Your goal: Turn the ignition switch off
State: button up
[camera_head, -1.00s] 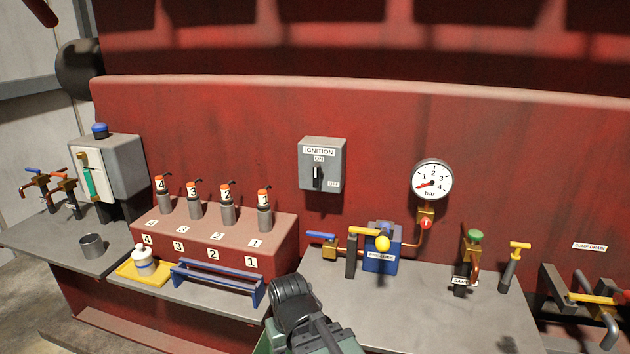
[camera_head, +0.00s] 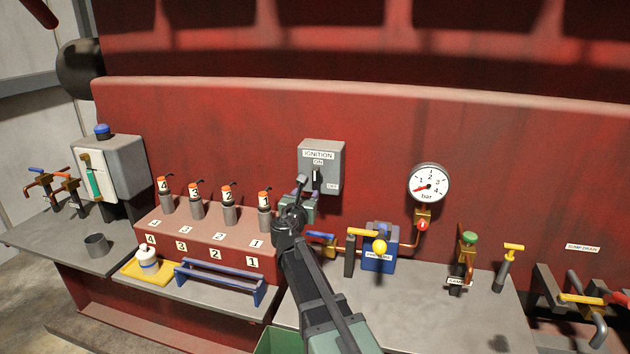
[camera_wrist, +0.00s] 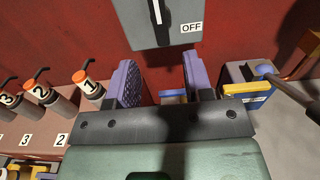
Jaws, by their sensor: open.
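The ignition switch is a grey box (camera_head: 333,160) on the red wall, labelled IGNITION, with ON above its lever and OFF at the lower right. Its black lever (camera_head: 317,180) stands upright, towards ON. In the wrist view the lever (camera_wrist: 156,10) shows at the top with a white line along it, beside the OFF label (camera_wrist: 191,28). My gripper (camera_head: 304,190) is at the lower left of the box. Its two purple fingers (camera_wrist: 162,85) are apart with nothing between them, below the box in the wrist view. The lever's top is cut off there.
A row of numbered orange-topped cylinders (camera_head: 228,195) stands on a red block left of my gripper. A blue priming unit (camera_head: 379,250) with yellow and blue handles lies lower right, below a pressure gauge (camera_head: 428,184).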

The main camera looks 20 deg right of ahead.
aim_at(315, 182)
jog(key=x, duration=1.1)
jog(key=shift+s, duration=0.1)
jog(key=shift+c, duration=0.2)
grip_shut()
